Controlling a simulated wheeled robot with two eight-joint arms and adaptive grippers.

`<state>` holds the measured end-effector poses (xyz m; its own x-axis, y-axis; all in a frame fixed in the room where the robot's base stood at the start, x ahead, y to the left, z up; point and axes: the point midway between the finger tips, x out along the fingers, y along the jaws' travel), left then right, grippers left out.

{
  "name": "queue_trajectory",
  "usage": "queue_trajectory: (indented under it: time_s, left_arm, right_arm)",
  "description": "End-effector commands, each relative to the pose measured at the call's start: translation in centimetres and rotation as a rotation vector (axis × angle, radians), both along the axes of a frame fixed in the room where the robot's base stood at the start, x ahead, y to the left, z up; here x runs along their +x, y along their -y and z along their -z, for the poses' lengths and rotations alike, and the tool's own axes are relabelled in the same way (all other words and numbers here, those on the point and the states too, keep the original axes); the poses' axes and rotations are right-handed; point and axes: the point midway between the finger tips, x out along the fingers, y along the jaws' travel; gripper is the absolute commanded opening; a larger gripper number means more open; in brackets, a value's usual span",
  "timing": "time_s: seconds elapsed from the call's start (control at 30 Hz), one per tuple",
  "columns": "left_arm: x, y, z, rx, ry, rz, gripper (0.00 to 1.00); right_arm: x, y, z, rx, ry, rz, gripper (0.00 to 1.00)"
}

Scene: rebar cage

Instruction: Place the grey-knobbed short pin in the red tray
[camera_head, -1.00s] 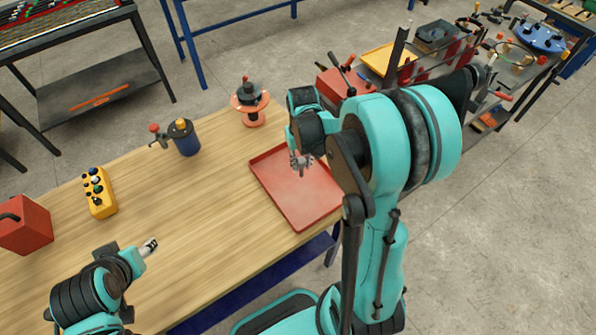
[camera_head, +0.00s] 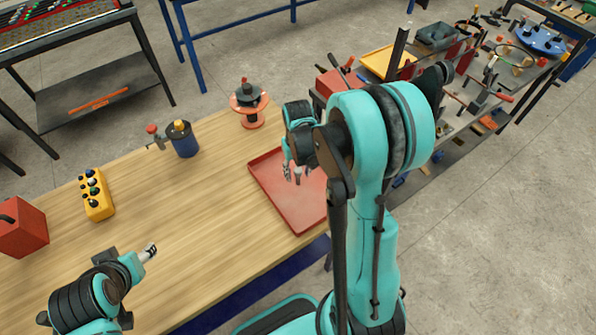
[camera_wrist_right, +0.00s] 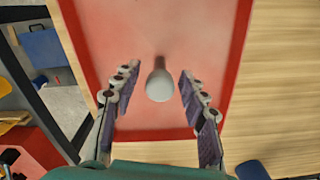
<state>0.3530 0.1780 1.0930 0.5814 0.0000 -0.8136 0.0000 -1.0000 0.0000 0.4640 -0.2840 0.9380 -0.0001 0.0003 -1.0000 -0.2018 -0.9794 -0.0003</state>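The grey-knobbed short pin (camera_head: 297,176) is at the red tray (camera_head: 309,215), below my right gripper (camera_head: 298,172). In the right wrist view, its pale grey knob (camera_wrist_right: 159,87) lies between the spread fingers of my right gripper (camera_wrist_right: 159,88), with a gap on both sides. The tray floor (camera_wrist_right: 158,30) is behind it. Most of the pin's shank is hidden by the knob, and I cannot tell whether it touches the tray. My left gripper (camera_head: 150,251) is low at the left over the table; its fingers are too small to read.
A yellow block (camera_head: 96,195) with several knobs stands on the wooden table (camera_head: 195,232). A red box (camera_head: 22,228), a blue cylinder (camera_head: 183,140) and an orange-based fixture (camera_head: 249,105) stand around it. The table between block and tray is clear.

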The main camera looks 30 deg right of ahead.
Motion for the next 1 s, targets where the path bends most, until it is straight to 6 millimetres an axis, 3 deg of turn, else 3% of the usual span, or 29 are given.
queue_trajectory:
  time_s: [0.37,0.8,1.0]
  left_arm:
    - [0.0,0.0,-0.6,0.0,0.0,0.0,0.49]
    - [0.0,0.0,-3.1,0.0,0.0,0.0,0.49]
    - [0.0,0.0,-3.5,0.0,0.0,0.0,0.49]
  right_arm:
    - [0.0,0.0,-0.8,0.0,0.0,0.0,0.45]
    - [0.0,0.0,-9.9,0.0,0.0,0.0,0.45]
    - [0.0,0.0,-12.1,0.0,0.001,0.0,0.45]
